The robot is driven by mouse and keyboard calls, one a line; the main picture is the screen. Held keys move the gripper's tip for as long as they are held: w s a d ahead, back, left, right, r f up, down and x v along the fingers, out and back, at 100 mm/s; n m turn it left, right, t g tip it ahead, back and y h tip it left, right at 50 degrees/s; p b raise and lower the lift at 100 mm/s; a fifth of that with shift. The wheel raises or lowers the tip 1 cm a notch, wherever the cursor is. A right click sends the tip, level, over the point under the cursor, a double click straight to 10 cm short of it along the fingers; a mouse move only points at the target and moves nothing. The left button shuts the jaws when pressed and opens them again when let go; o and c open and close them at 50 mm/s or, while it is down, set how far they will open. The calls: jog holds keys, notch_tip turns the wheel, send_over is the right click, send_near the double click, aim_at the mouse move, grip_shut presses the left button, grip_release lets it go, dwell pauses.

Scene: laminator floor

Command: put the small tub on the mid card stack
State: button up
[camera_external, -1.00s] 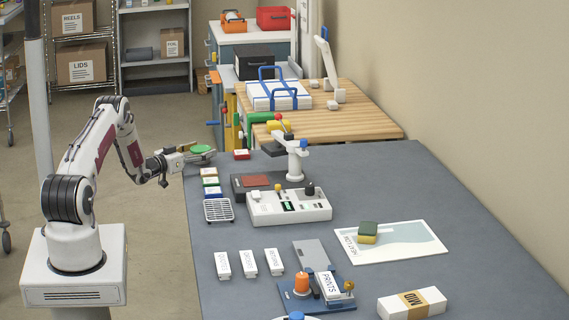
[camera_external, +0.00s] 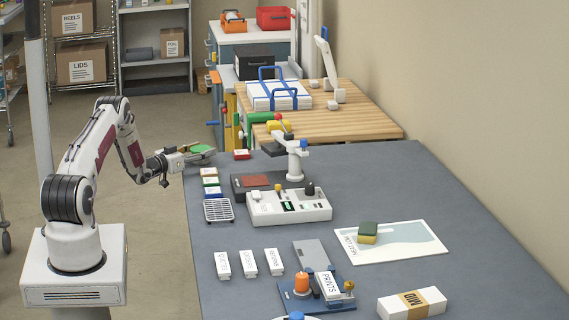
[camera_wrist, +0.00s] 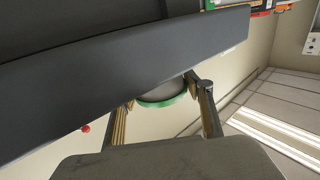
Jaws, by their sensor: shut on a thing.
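My gripper (camera_external: 200,154) is shut on a small round green tub (camera_external: 203,149) at the table's far left edge. In the wrist view the tub's green rim (camera_wrist: 165,102) shows between the two fingers, around a dark grey face. A dark slab covers part of the tub there. Three white labelled card stacks lie in a row at the front left of the table: left (camera_external: 222,265), middle (camera_external: 248,263) and right (camera_external: 275,262). They are well away from my gripper, and their labels are too small to read surely.
Small coloured boxes (camera_external: 210,182) and a wire rack (camera_external: 218,210) line the table's left edge. A white control box (camera_external: 290,206) and a press stand (camera_external: 295,165) are behind the card stacks. A blue jig (camera_external: 318,298) stands to their right.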

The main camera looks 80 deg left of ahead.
aim_at(201, 148)
jog(key=shift+r, duration=0.1)
jog(key=shift+r, duration=4.9)
